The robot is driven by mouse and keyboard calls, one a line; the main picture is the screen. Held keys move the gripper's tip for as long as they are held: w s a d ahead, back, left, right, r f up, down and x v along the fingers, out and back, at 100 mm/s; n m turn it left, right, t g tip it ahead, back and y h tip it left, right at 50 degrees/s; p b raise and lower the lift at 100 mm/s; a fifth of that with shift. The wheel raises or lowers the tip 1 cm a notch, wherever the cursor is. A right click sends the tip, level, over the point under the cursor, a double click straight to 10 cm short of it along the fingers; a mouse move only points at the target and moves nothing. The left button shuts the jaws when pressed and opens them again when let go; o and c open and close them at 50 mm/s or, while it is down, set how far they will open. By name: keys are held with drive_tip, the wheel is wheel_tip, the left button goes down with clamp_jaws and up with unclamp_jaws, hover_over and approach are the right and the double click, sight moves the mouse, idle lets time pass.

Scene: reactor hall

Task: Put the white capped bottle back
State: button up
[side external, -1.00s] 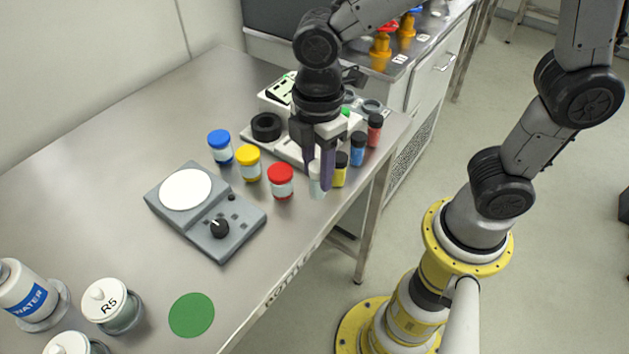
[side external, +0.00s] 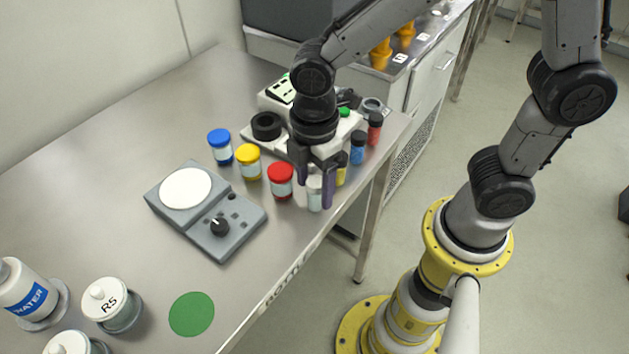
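The white capped bottle (side external: 315,194) is small and pale. It is upright at the near end of a row of small bottles, close to the table's right edge. My gripper (side external: 316,187) points down over it, with one dark finger on each side. I cannot tell whether the bottle's base touches the table.
The red-lidded jar (side external: 281,182) stands close left.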

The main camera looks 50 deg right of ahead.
sight(314, 181)
wheel_tip(314, 181, up, 11)
drive_tip(key=s+d+m+t, duration=0.2)
drive_tip(key=s+d+m, duration=0.3)
drive_tip(key=d+m, duration=0.2)
drive_tip(key=s+d+r+m+t, duration=0.1)
drive_tip(key=s+d+m+t, duration=0.2)
drive_tip(key=d+m, duration=0.3)
drive_tip(key=shift+s+d+r+m+t, duration=0.2)
drive_tip(key=shift+s+d+m+t, duration=0.15)
drive_tip(key=shift+s+m, duration=0.6)
